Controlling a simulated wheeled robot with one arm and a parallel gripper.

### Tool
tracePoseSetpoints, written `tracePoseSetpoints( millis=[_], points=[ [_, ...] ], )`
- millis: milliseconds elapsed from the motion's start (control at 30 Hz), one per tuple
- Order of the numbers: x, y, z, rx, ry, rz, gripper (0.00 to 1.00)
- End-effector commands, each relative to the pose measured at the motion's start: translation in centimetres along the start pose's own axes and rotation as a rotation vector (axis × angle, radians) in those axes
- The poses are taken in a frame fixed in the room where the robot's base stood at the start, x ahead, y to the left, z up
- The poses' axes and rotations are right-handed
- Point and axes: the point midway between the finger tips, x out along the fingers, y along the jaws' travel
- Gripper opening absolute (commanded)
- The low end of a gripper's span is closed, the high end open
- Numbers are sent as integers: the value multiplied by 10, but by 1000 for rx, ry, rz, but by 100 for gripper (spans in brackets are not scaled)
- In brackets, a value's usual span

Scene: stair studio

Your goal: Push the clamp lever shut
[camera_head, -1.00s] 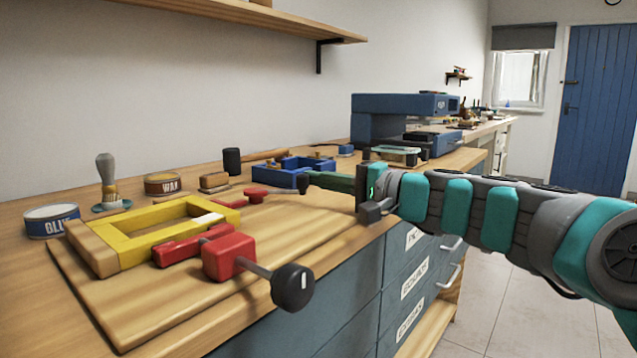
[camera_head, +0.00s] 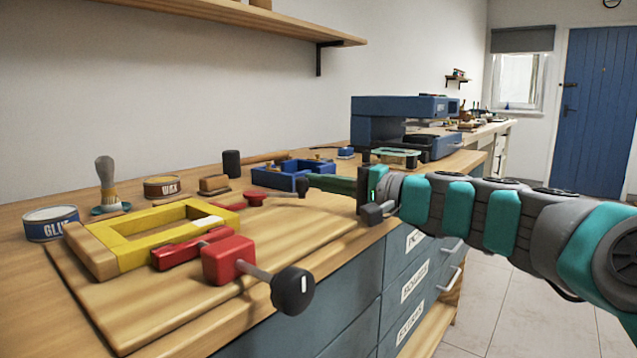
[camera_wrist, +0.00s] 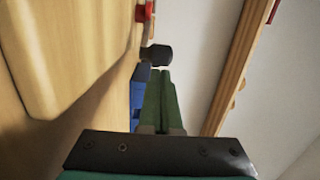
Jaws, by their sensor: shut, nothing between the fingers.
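A yellow frame (camera_head: 130,252) lies on a wooden board on the bench. The near red clamp (camera_head: 228,260) is at its front edge, its lever pointing out to a black knob (camera_head: 292,290) beyond the bench edge. A second red clamp (camera_head: 254,197) is at the frame's far corner, its lever running right to a black knob (camera_head: 303,187). My gripper (camera_head: 310,181) has its green fingers closed together and empty, tips right by the far knob. In the wrist view the fingertips (camera_wrist: 161,70) are just short of that black knob (camera_wrist: 157,55); whether they touch I cannot tell.
A glue can (camera_head: 50,222), a brush (camera_head: 107,188) and a wax tin (camera_head: 162,186) stand along the back. A large blue machine (camera_head: 405,125) stands farther right. A shelf (camera_head: 230,20) hangs above.

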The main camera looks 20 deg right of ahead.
Motion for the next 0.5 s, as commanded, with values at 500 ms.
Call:
tracePoseSetpoints(
  millis=[500],
  points=[
    [-57,-1,-22,0,7,-2,0]
  ],
)
